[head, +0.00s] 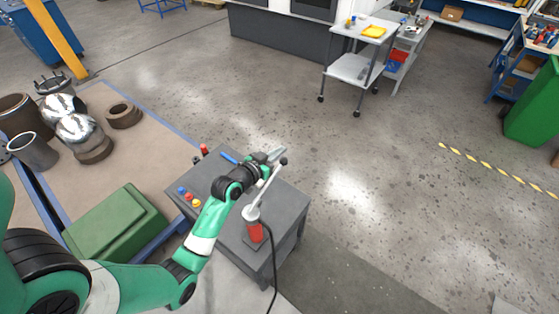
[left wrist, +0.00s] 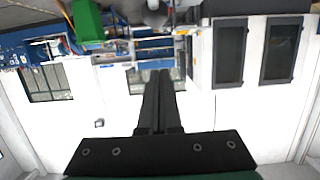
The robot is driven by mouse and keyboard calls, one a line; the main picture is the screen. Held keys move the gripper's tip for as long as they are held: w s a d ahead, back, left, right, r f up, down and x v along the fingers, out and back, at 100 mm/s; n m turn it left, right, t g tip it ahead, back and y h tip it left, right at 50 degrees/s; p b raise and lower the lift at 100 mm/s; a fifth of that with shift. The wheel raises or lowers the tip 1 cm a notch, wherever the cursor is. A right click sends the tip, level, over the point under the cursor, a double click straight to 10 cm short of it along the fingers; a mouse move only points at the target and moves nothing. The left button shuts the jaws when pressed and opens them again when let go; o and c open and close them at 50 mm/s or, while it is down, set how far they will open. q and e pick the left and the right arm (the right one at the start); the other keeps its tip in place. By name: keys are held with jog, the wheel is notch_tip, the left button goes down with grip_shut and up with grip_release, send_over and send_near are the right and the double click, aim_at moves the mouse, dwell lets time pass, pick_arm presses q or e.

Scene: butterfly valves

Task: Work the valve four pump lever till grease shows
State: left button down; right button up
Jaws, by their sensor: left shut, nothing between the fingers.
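The grease pump (head: 255,232) has a red body and stands on a dark grey cabinet top (head: 285,212). Its pale lever (head: 268,188) slants up and right to a dark knob (head: 284,161). My left gripper (head: 277,154) is beside the knob in the head view, fingers together and empty; I cannot tell whether it touches the lever. In the left wrist view the shut fingers (left wrist: 160,100) show with nothing between them. The lever and pump are not in that view. I see no grease, and no number marks a valve four. My right gripper is not in view.
Red, blue and yellow buttons (head: 189,196) sit on the cabinet's left part, with a blue item (head: 229,158) at its back edge. A black hose (head: 273,275) hangs in front. Metal valve parts (head: 80,135) and a green box (head: 115,222) stand left.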

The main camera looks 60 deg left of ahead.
aim_at(283, 160)
pick_arm(q)
notch_tip(283, 160, down, 4)
jog(key=shift+w+b, duration=0.15)
jog(key=shift+b, duration=0.4)
jog(key=shift+w+a+f+p, duration=0.1)
jog(key=shift+w+a+p, duration=0.05)
jog(key=shift+p, duration=0.15)
jog(key=shift+w+a+f+g+h+p, duration=0.15)
jog(key=shift+w+f+g+h+p, duration=0.15)
jog(key=shift+f+p, duration=0.2)
jog(key=shift+w+a+f+g+h+p, duration=0.2)
jog(key=shift+w+f+g+p, duration=0.1)
jog(key=shift+f+g+p, duration=0.15)
notch_tip(283, 160, down, 6)
jog(key=w+g+h+b, duration=0.1)
jog(key=g+b, duration=0.1)
jog(key=shift+w+a+f, duration=0.15)
jog(key=shift+a+f, duration=0.1)
jog(key=shift+a, duration=0.05)
